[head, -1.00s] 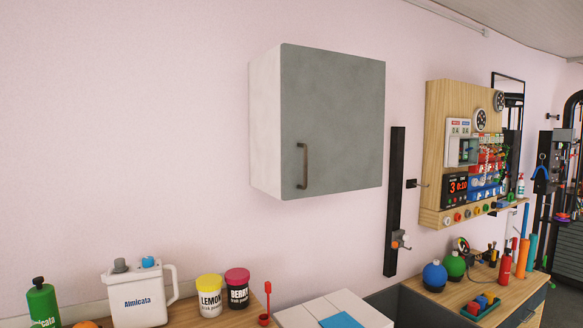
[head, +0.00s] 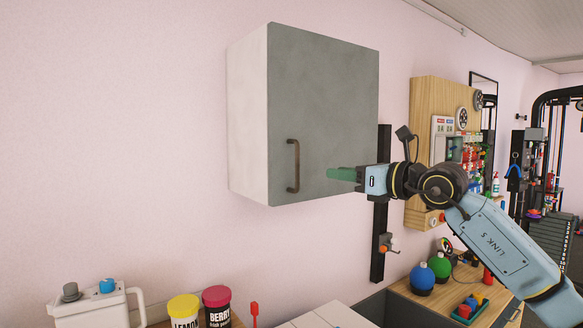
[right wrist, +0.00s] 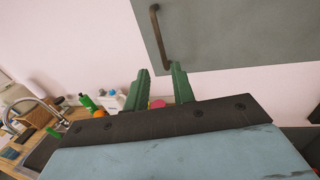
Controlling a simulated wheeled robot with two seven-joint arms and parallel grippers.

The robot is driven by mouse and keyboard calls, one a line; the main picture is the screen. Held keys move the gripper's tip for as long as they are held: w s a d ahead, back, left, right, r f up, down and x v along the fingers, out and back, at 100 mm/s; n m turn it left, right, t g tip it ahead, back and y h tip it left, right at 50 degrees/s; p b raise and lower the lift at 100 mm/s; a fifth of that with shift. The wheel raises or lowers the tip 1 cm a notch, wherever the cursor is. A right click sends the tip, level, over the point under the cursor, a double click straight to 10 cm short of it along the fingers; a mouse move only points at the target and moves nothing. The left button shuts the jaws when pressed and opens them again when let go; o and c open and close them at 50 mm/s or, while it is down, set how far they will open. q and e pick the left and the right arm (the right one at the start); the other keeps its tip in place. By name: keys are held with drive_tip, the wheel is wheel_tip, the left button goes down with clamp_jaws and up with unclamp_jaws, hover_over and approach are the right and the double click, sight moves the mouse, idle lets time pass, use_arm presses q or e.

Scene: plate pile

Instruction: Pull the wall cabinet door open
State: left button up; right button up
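The wall cabinet (head: 248,120) hangs on the pink wall, with its grey door (head: 325,110) closed. A dark bar handle (head: 293,166) stands upright at the door's lower left; it also shows in the right wrist view (right wrist: 160,38). My right gripper (head: 331,174) has green fingers pointing left, in front of the door's lower part and to the right of the handle, apart from it. In the right wrist view its two fingers (right wrist: 158,84) are spread with nothing between them, below the handle's lower end. My left gripper is not in view.
Below stand a white jug (head: 95,306), a yellow-lidded jar (head: 184,311) and a red-lidded jar (head: 217,306). A black wall rail (head: 380,240) and a wooden tool board (head: 424,120) are right of the cabinet. The wall left of the cabinet is bare.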

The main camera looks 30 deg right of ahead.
drive_tip(key=p, duration=0.5)
hover_over(297, 190)
drive_tip(key=shift+w+d+r, duration=0.15)
drive_tip(key=shift+d+r, duration=0.05)
drive_tip(key=shift+r, duration=0.15)
drive_tip(key=shift+w, duration=0.1)
drive_tip(key=shift+c, duration=0.5)
clamp_jaws()
